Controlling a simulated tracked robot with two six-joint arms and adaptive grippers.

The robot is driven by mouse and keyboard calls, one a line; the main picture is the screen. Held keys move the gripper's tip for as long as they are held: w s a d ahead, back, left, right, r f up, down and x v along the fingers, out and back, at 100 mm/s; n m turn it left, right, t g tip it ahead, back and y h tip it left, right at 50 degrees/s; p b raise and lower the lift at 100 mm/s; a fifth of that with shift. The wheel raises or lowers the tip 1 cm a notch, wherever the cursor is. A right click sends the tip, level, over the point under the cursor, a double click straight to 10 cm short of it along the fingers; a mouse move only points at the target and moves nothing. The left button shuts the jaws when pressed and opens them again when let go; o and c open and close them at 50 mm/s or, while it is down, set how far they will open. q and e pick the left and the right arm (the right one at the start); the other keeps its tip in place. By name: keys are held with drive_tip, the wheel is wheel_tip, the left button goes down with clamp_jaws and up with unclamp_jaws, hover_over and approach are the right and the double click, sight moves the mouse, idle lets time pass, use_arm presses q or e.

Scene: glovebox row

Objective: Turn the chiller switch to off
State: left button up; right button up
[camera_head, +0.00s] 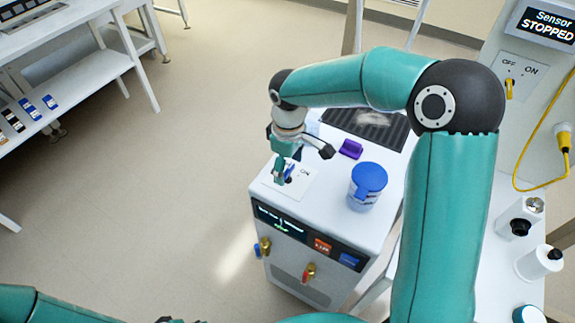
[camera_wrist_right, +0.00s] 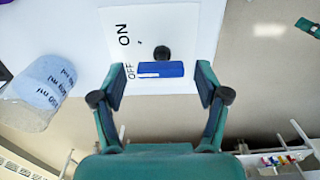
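The chiller (camera_head: 345,235) is a white cabinet with a dark display on its front. Its switch plate (camera_head: 300,190) lies on the top left and also shows in the right wrist view (camera_wrist_right: 180,25), printed ON and OFF. The switch has a blue handle (camera_wrist_right: 172,68) beside the word OFF, with a black round part (camera_wrist_right: 162,53) next to it. My right gripper (camera_head: 284,177) is down at the switch. In the wrist view its fingers (camera_wrist_right: 160,83) are open on either side of the handle, with a gap at each end. My left gripper is not in view, only part of its arm.
A second OFF/ON switch (camera_head: 509,88) is on the sensor unit at right, under a STOPPED display. White bottles (camera_head: 540,262) stand at far right.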

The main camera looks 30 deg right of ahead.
sight(288, 169)
wheel_tip(288, 169, up, 12)
idle(0.7)
idle(0.4)
